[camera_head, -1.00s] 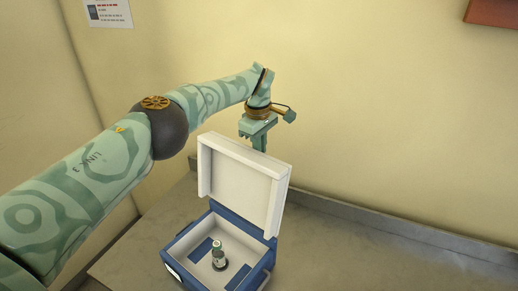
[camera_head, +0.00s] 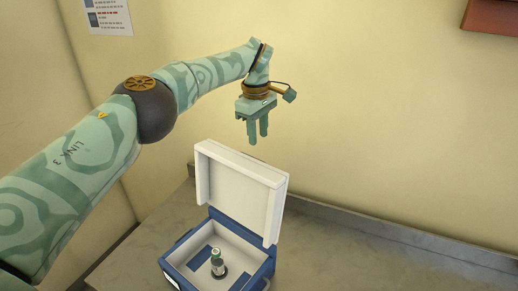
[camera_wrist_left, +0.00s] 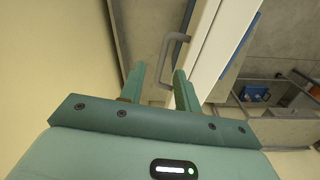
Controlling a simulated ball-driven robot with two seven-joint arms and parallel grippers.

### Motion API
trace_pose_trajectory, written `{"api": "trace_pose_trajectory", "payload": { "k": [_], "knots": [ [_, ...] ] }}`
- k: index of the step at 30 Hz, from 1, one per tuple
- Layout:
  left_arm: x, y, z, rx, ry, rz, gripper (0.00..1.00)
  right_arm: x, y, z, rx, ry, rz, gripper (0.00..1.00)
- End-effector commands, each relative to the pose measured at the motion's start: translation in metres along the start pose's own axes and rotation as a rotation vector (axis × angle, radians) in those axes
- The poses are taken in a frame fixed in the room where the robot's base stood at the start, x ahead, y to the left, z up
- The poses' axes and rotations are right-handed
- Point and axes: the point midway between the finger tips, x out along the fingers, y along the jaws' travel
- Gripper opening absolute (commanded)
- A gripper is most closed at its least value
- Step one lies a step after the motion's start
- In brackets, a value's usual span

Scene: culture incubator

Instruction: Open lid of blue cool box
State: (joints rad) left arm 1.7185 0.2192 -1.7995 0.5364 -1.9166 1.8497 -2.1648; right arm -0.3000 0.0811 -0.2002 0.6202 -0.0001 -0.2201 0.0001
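The blue cool box (camera_head: 262,273) stands on the grey counter in the head view. Its white lid (camera_head: 238,193) is raised and stands upright, leaning a little back, at the far side of the box. My right gripper is in neither view.
The grey counter (camera_head: 365,255) is clear to the right of the box. A yellowish wall (camera_head: 400,120) rises behind it. A paper notice (camera_head: 108,17) and a red-brown object (camera_head: 490,15) are on the wall.

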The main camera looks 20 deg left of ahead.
Motion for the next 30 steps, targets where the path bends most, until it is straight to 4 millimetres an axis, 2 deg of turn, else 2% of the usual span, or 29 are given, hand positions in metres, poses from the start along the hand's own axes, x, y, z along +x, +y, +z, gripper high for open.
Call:
{"api": "trace_pose_trajectory", "payload": {
  "k": [1, 6, 12, 30],
  "knots": [
    [-0.016, 0.001, 0.000, 0.001, 0.003, 0.004, 0.33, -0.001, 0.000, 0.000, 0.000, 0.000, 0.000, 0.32],
    [-0.060, 0.001, 0.000, -0.001, 0.002, 0.003, 0.33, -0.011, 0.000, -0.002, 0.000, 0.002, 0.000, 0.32],
    [-0.088, 0.001, 0.000, 0.000, 0.001, 0.001, 0.33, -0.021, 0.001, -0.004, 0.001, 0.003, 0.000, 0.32],
    [-0.091, 0.000, 0.001, 0.001, 0.000, 0.000, 0.33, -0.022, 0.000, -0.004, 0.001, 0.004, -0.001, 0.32]
  ]
}}
